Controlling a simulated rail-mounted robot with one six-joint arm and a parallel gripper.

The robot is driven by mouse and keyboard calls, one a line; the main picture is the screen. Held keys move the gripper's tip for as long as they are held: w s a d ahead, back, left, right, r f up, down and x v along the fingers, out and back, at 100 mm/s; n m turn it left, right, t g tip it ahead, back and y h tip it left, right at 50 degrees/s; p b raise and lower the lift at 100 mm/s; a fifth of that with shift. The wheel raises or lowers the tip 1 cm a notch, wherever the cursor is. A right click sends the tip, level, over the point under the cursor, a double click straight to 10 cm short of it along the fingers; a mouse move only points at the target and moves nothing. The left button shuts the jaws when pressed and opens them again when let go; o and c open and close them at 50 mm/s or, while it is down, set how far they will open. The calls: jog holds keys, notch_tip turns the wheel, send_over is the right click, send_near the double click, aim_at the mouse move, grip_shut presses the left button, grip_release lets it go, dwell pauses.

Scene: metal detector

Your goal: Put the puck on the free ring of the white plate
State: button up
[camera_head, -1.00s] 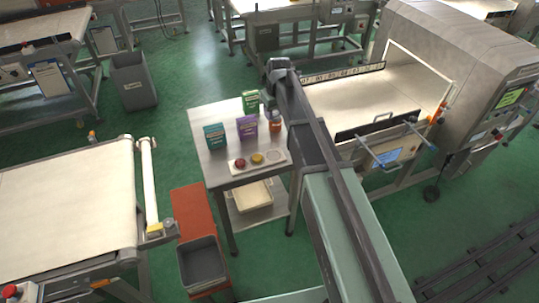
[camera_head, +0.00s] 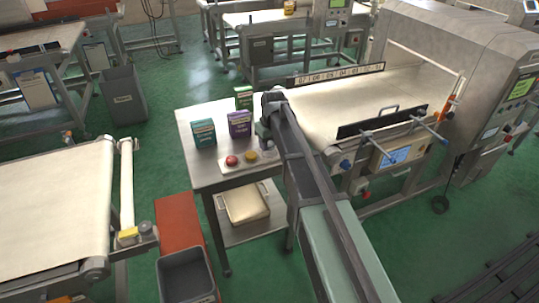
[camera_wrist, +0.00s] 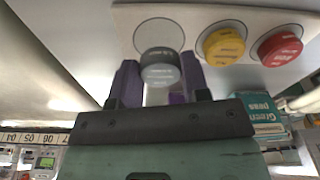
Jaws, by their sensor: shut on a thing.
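My gripper (camera_wrist: 160,72) has two purple fingers, shut on a dark grey puck (camera_wrist: 160,66) in the wrist view. The white plate (camera_wrist: 192,36) lies beyond it, with an empty ring (camera_wrist: 158,33), a yellow puck (camera_wrist: 224,45) and a red puck (camera_wrist: 280,47) in a row. The held puck overlaps the near edge of the empty ring in the picture; I cannot tell its height above the plate.
On the steel table (camera_head: 207,179) a teal box (camera_head: 203,134), a purple box (camera_head: 239,124) and a green box (camera_head: 243,97) stand behind the plate. The metal detector's conveyor (camera_head: 345,105) is to the right. A grey bin (camera_head: 187,275) is at the front.

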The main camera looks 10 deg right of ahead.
aim_at(272, 146)
notch_tip(272, 146, down, 3)
jog(key=shift+r+b, duration=0.15)
jog(key=shift+b, duration=0.35)
jog(key=shift+r+p, duration=0.3)
jog(key=shift+f, duration=0.2)
jog(key=o, duration=0.9)
jog(key=shift+r, duration=0.15)
notch_tip(272, 146, up, 12)
jog(key=s+p, duration=0.1)
jog(key=p, duration=1.1)
jog(key=s+m+g, duration=0.1)
jog(key=s+m, duration=0.3)
jog(key=s, duration=2.2)
jog(key=shift+s+h, duration=0.3)
jog(key=shift+s, duration=0.1)
